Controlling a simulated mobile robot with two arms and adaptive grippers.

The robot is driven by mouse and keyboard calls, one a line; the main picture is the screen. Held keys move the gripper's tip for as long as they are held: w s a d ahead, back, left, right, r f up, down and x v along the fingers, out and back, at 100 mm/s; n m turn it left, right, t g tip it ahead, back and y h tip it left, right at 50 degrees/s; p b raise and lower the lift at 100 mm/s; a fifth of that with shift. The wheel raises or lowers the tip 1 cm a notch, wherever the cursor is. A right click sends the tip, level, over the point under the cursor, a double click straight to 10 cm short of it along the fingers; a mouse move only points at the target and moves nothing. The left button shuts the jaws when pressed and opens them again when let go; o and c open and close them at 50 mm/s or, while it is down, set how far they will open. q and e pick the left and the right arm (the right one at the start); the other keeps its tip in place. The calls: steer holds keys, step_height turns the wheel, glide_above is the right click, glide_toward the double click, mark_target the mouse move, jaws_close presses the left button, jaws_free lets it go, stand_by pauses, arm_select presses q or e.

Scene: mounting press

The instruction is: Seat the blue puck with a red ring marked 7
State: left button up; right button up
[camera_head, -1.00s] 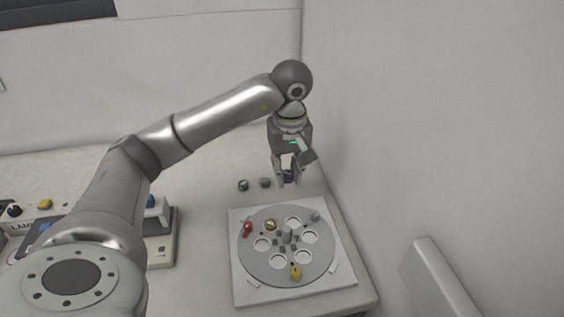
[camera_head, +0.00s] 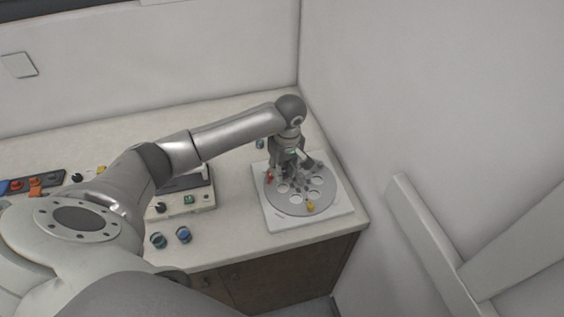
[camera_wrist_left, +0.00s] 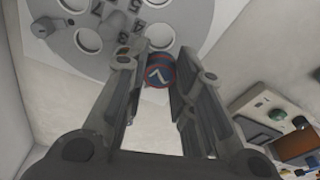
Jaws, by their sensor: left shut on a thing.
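The blue puck with a red ring (camera_wrist_left: 160,75) shows a white 7 in the left wrist view. My left gripper (camera_wrist_left: 156,66) is shut on it, with a finger on either side. I cannot tell whether the puck touches the plate. My right gripper is not in view.
The plate rests on a white square base (camera_head: 275,224) near the counter's right edge. A control box (camera_head: 205,203) is to its left.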

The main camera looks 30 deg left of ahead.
mark_target(282, 190)
arm_select(q)
steer(key=shift+w+f, duration=0.15)
steer(key=shift+f, duration=0.25)
steer(key=shift+f+b, duration=0.25)
steer(key=shift+b, duration=0.1)
steer(key=shift+f+b, duration=0.7)
steer(key=shift+f, duration=0.45)
steer(key=shift+f+b, duration=0.6)
steer(key=shift+f, duration=0.45)
steer(key=shift+f+b, duration=0.3)
steer(key=shift+b, duration=0.1)
steer(key=shift+f, duration=0.1)
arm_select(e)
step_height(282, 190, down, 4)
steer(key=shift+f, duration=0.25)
arm_select(q)
steer(key=shift+s, duration=0.2)
steer(key=o, duration=1)
steer(key=shift+f, duration=0.15)
steer(key=shift+o, duration=0.2)
